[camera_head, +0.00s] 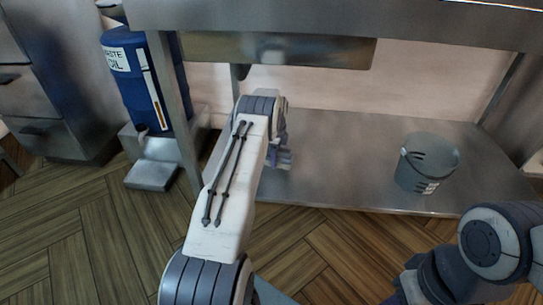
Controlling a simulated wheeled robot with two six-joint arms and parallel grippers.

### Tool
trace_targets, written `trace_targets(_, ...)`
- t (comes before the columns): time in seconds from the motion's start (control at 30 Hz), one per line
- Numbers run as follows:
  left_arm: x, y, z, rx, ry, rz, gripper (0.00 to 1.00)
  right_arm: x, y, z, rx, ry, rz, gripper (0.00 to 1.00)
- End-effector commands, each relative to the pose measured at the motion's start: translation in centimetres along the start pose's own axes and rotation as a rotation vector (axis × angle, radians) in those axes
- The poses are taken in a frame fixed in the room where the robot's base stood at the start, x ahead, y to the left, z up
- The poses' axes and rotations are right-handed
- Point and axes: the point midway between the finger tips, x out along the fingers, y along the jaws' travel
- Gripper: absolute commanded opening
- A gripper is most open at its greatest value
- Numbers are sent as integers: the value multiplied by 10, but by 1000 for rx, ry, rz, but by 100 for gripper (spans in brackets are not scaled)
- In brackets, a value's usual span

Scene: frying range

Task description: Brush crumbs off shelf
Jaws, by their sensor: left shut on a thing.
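The steel lower shelf (350,150) spans the middle and right of the head view, under the upper steel counter. My left arm reaches in over its left part. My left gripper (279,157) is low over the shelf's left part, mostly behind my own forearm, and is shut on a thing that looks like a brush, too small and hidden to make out. I cannot see any crumbs on the shelf. My right arm is at the lower right, in front of the shelf, and its gripper cannot be made out.
A grey bucket (427,165) stands on the shelf's right part. A blue waste oil container (131,80) stands left of the shelf's leg. Steel drawers are at the far left. The shelf between my left gripper and the bucket looks clear.

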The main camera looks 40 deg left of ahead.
Motion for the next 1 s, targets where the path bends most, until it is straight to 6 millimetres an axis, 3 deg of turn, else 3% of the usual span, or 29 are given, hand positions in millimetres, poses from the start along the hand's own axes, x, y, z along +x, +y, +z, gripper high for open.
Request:
trace_targets(0.5, -46, 0, -10, 10, 1, 5, 0, -38, -3, -2, 0, -1, 0, 41)
trace_targets(1.0, -52, 0, -12, 12, 1, 5, 0, -42, -3, -2, 0, -1, 0, 41)
